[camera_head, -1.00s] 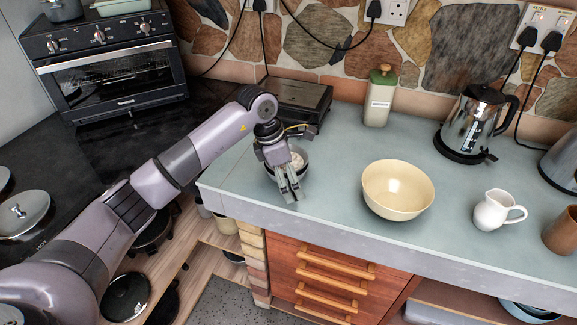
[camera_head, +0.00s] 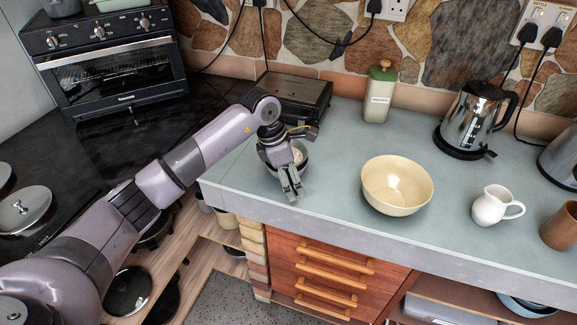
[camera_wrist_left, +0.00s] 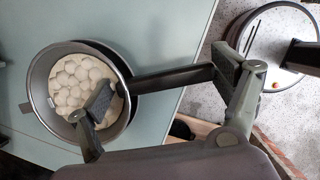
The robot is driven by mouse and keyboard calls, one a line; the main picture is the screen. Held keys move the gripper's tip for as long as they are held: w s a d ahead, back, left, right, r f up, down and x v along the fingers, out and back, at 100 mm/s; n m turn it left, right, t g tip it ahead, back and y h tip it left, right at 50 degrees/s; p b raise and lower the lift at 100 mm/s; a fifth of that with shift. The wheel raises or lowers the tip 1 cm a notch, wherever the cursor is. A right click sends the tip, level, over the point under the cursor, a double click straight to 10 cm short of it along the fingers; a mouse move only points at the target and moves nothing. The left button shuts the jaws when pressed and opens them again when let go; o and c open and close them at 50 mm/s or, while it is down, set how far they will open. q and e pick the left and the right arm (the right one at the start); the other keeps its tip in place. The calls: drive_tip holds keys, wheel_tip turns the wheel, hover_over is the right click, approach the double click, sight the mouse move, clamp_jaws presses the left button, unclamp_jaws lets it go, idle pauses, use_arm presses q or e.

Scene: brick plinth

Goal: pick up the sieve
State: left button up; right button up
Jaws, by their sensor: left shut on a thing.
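The sieve (camera_wrist_left: 39,85) shows in the left wrist view as a round grey-rimmed vessel holding several white round pieces, with a dark handle (camera_wrist_left: 170,79) running right. A second dark rim (camera_wrist_left: 112,50) shows just behind it; I cannot tell how the two touch. My right gripper is not in view.
A cream bowl (camera_head: 397,186) stands to the right on the grey-green counter (camera_head: 330,195), with a white jug (camera_head: 491,207) and brown cup (camera_head: 560,226) further right. A kettle (camera_head: 475,118), a bottle (camera_head: 380,92) and a dark appliance (camera_head: 295,97) stand behind. The counter's front edge is close.

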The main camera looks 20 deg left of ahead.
use_arm(q)
drive_tip(key=shift+f, duration=0.1)
drive_tip(key=c, duration=0.3)
